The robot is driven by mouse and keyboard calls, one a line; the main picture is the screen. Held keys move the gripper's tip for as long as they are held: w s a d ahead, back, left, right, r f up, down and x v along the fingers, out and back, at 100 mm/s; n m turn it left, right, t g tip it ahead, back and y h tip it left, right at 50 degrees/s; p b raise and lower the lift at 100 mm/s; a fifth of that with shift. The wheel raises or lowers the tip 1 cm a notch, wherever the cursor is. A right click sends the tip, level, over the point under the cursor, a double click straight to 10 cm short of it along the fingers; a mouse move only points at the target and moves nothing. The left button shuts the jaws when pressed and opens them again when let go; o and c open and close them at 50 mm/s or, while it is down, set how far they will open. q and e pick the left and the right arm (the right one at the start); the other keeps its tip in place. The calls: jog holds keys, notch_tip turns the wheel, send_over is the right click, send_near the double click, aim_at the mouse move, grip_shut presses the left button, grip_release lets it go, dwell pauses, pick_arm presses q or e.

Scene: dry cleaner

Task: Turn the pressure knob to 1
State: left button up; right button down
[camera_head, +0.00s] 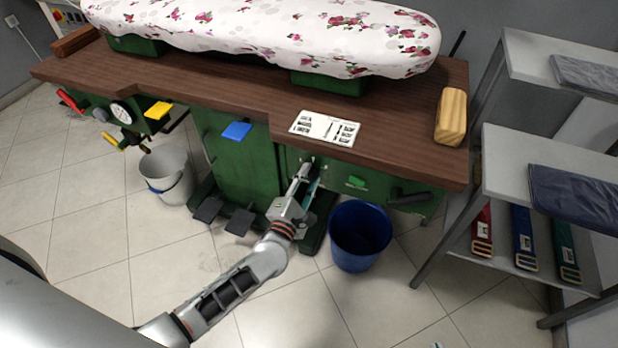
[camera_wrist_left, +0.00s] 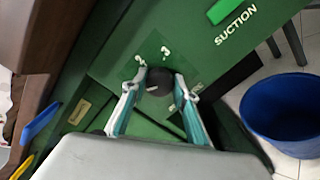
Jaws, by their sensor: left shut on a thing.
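The pressure knob (camera_wrist_left: 158,82) is a small dark round knob on the green front panel (camera_wrist_left: 120,62) of the press, below the wooden top. My left gripper (camera_wrist_left: 160,88) has a finger on each side of it and is shut on it. Small white digits stand on the panel just past the fingertips; one looks like a 3, the other is hard to read. The knob's pointer is not clear. In the head view the left gripper (camera_head: 306,176) reaches the panel and mostly hides the knob. My right gripper is not in view.
A green handle with a white SUCTION label (camera_head: 357,182) and a dark lever (camera_head: 408,198) are to the right. A blue bucket (camera_head: 360,238) stands below right. Pedals (camera_head: 240,222) sit below left. A grey shelf (camera_head: 500,150) is at the right. The floor in front is mostly clear.

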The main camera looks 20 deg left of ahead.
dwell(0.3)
pick_arm(q)
jog(key=o, duration=1.1)
jog(key=shift+s, duration=0.1)
jog(key=s, duration=1.2)
jog(key=shift+a, duration=0.2)
